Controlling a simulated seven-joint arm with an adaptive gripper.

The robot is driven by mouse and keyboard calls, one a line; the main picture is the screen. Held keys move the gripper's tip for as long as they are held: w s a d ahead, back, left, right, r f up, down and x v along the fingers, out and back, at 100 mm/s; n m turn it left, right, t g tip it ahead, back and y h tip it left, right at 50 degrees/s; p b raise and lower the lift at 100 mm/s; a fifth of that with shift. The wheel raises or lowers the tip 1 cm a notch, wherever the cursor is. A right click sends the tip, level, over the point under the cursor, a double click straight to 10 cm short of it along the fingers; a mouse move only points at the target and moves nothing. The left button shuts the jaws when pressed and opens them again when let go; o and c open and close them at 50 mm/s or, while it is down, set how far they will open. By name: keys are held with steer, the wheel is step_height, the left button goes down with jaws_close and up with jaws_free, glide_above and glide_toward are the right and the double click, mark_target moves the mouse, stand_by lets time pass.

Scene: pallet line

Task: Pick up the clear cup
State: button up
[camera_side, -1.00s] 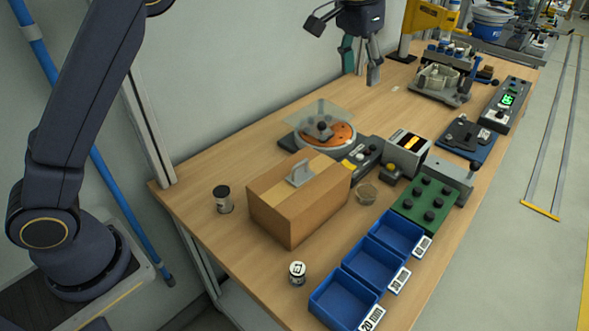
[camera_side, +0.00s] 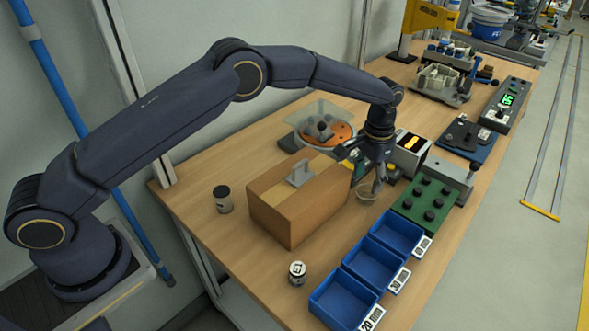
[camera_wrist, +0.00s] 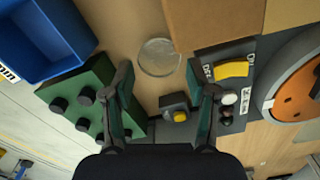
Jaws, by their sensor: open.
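The clear cup (camera_side: 366,193) is a small, round, see-through cup standing on the wooden table, just right of the cardboard box (camera_side: 300,205). It also shows in the wrist view (camera_wrist: 158,57), at the upper middle, beyond my fingertips. My gripper (camera_side: 368,180) is open and hangs above and close to the cup, partly over it in the side view. In the wrist view the gripper's fingers (camera_wrist: 160,82) are spread wide with nothing between them but table and, nearer, a small yellow-button box (camera_wrist: 172,104). The cup is apart from the fingers in the wrist view.
The box crowds the cup's left side. A green board with black knobs (camera_side: 426,203) and blue bins (camera_side: 396,232) lie to the right and front. A switch panel (camera_wrist: 232,82) and an orange disc (camera_wrist: 297,92) are close by. Two small cans, one a dark-topped can (camera_side: 223,199), stand left and front.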

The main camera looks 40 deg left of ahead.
mark_target(367, 191)
steer(key=f, duration=0.5)
steer(key=shift+w+d+f, duration=0.2)
steer(key=shift+w, duration=0.1)
steer(key=c, duration=0.5)
